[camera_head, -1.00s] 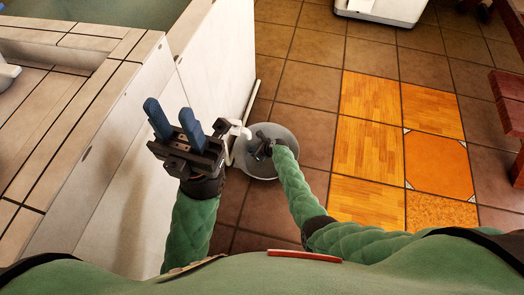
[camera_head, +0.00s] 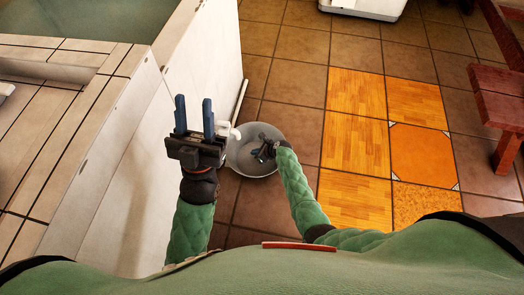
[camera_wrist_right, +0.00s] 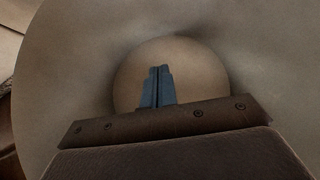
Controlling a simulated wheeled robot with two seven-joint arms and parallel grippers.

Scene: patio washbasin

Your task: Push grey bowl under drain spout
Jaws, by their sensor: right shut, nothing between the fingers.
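The grey bowl (camera_head: 264,128) stands on the tiled floor beside the white wall, in the middle of the head view. The white drain spout (camera_head: 223,131) comes off the wall's base and its end shows at the bowl's upper left rim; whether it is over the rim or beside it I cannot tell. My right gripper (camera_head: 262,152) reaches down into the bowl, shut and empty. In the right wrist view its blue fingertips (camera_wrist_right: 157,88) are together in front of the bowl's inside (camera_wrist_right: 205,75). My left gripper (camera_head: 194,116) is open and empty, raised left of the bowl, hiding part of the spout.
The white basin wall (camera_head: 200,75) and tiled counter (camera_head: 60,125) bound the left side. A thin white pipe (camera_head: 240,100) runs along the wall's foot. Open floor with orange tiles (camera_head: 355,145) lies to the right. A red-brown bench (camera_head: 495,100) stands at the far right.

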